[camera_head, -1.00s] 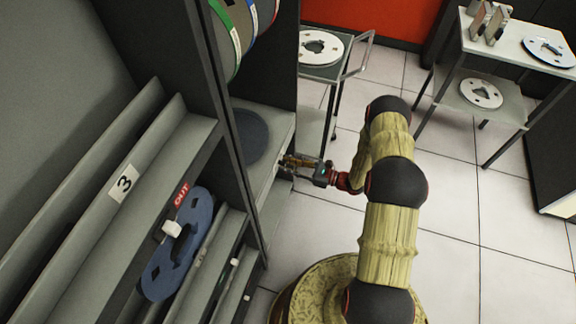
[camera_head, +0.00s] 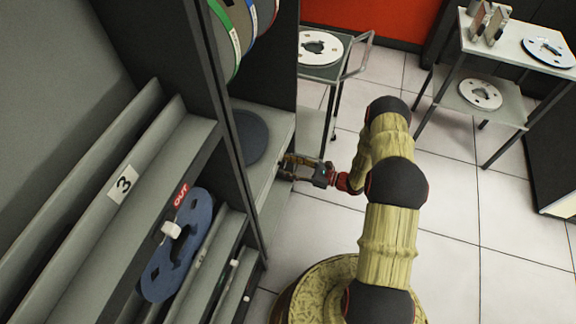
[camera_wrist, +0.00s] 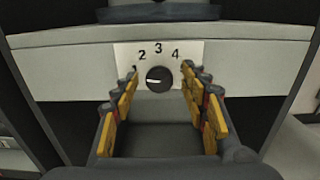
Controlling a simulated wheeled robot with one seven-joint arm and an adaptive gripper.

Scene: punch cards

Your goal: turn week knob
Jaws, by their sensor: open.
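The week knob (camera_wrist: 159,79) is a round black dial with a white pointer line, on a white plate (camera_wrist: 190,50) marked 1, 2, 3 and 4 in the wrist view. Its pointer lies nearly level, with the white mark on the left side. My gripper (camera_wrist: 160,98) is open, its yellow-padded fingers spread to the left and right of the knob, not clearly touching it. In the head view my gripper (camera_head: 288,164) is at the front of the grey cabinet shelf, and the knob is hidden there.
The grey shelf ledge (camera_wrist: 255,50) runs above and beside the plate. In the head view a dark disc (camera_head: 250,137) lies on that shelf. A blue reel (camera_head: 176,255) stands in the rack at left. Carts with reels (camera_head: 320,48) stand behind; the tiled floor is open.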

